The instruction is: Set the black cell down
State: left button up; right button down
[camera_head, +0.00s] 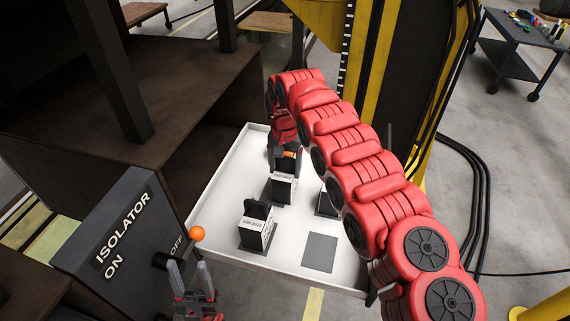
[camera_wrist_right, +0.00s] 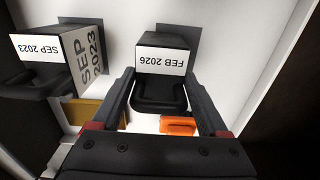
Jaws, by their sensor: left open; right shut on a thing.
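The black cell (camera_head: 283,189), with a white label reading FEB 2026 in the right wrist view (camera_wrist_right: 161,66), stands upright over the white tray (camera_head: 220,191) at a dark square pad. Whether its base touches the pad cannot be told. My right gripper (camera_head: 286,157) is shut on its black top handle, with a finger on each side in the wrist view. A second black cell (camera_head: 256,231) stands nearer in the tray. A third cell (camera_head: 325,204) is partly hidden by my right arm. My left gripper (camera_head: 193,284) is open and empty beside the isolator box.
A bare grey pad (camera_head: 320,252) lies at the tray's near right. The isolator box (camera_head: 120,235) with an orange knob (camera_head: 197,234) stands left of the tray. Dark metal framing rises behind it. A tool cart (camera_head: 520,50) is far right. A cell marked SEP 2023 (camera_wrist_right: 50,60) is close in the wrist view.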

aim_at(285, 172)
grip_release()
jog(key=shift+s, duration=0.1)
jog(key=shift+r, duration=0.1)
notch_tip(285, 172, up, 8)
jog(key=shift+f+p, duration=0.2)
jog(key=shift+p, duration=0.5)
jog(key=shift+s, duration=0.1)
jog(key=shift+f, duration=0.1)
